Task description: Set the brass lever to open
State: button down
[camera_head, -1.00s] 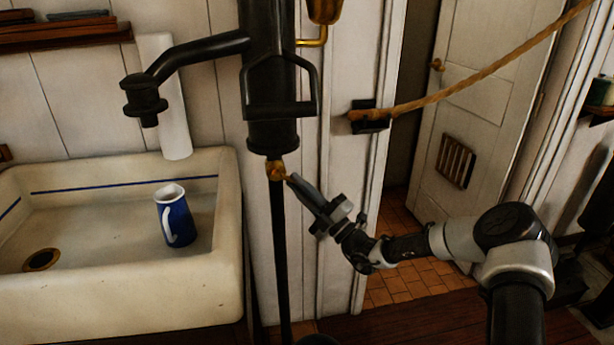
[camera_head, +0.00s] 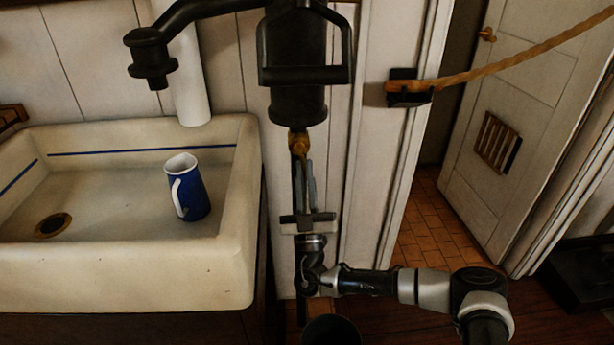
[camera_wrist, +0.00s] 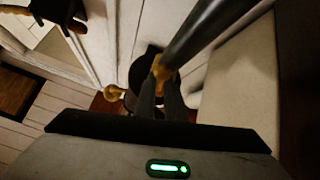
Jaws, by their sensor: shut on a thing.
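The brass lever (camera_head: 299,146) sits on a small brass fitting just under the black pump body (camera_head: 298,100), at the top of a thin dark pipe. It appears to point down along the pipe. My gripper (camera_head: 304,164) comes from below with its fingers pointing up, shut on the lever. In the wrist view, the brass of the lever (camera_wrist: 163,72) shows at the tips of the dark fingers (camera_wrist: 159,92). The fingers hide most of the lever, so its exact angle is hard to read.
A white sink (camera_head: 120,275) with a blue mug (camera_head: 190,195) stands to the left. A rope (camera_head: 500,65) runs from a black wall bracket (camera_head: 405,88) to the upper right. A white door (camera_head: 530,130) stands open at the right. A dark round vessel (camera_head: 332,330) is below my gripper.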

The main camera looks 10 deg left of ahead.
jog(key=shift+a+f+m+t+h+b, duration=0.15)
jog(key=shift+m+h+b, duration=0.05)
jog(key=shift+m+h, duration=0.8)
jog(key=shift+a+f+m+t+h+b, duration=0.1)
jog(key=shift+a+m+t+h+b, duration=0.05)
jog(key=shift+m+h, duration=0.8)
jog(key=c, duration=1.8)
grip_release()
jog(key=shift+a, duration=0.1)
jog(key=shift+r, duration=0.1)
jog(key=v, duration=1.7)
jog(key=shift+s+f, duration=0.1)
jog(key=shift+f, duration=0.2)
